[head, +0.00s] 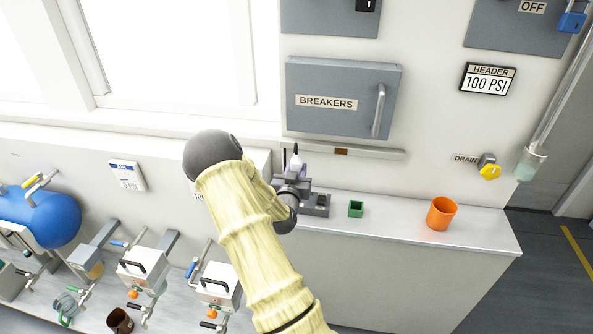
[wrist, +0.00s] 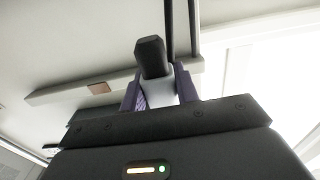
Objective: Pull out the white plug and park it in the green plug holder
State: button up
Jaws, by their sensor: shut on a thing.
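The white plug (head: 295,161) is at the left end of the grey wall strip, below the breakers box. In the wrist view the white plug (wrist: 161,91), with a dark grey end, sits between my gripper's purple fingers (wrist: 159,92). My gripper (head: 295,170) is shut on it. I cannot tell whether the plug is seated in the strip or clear of it. The green plug holder (head: 356,209) is a small square, open-topped block on the counter, to the right of and below my gripper. It looks empty.
The grey strip (head: 380,154) has a brown outlet (head: 341,152). An orange cup (head: 441,213) stands on the counter (head: 480,232) right of the holder. A dark grey block (head: 318,205) lies left of the holder. The breakers box (head: 345,90) is above the strip.

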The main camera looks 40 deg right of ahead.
aim_at(296, 157)
jog(key=shift+r+p, duration=1.4)
jog(key=shift+r, duration=1.3)
jog(key=w+a+f+n+t+y, duration=0.25)
jog(key=a+f, duration=0.25)
jog(key=a, duration=0.3)
jog(key=w+a+f+n+t+y, duration=0.25)
jog(key=a+f, duration=0.25)
jog(key=a, duration=0.3)
jog(key=s+a+f+n+y, duration=0.1)
jog(key=a+f+y, duration=0.3)
jog(key=a, duration=0.5)
jog(key=s+a+f+n+t+y, duration=0.1)
jog(key=a+f+n+y, duration=0.3)
jog(key=a+f, duration=0.3)
jog(key=shift+a+f+y, duration=0.25)
jog(key=shift+a+y, duration=0.15)
jog(key=shift+a, duration=0.55)
jog(key=shift+a, duration=0.15)
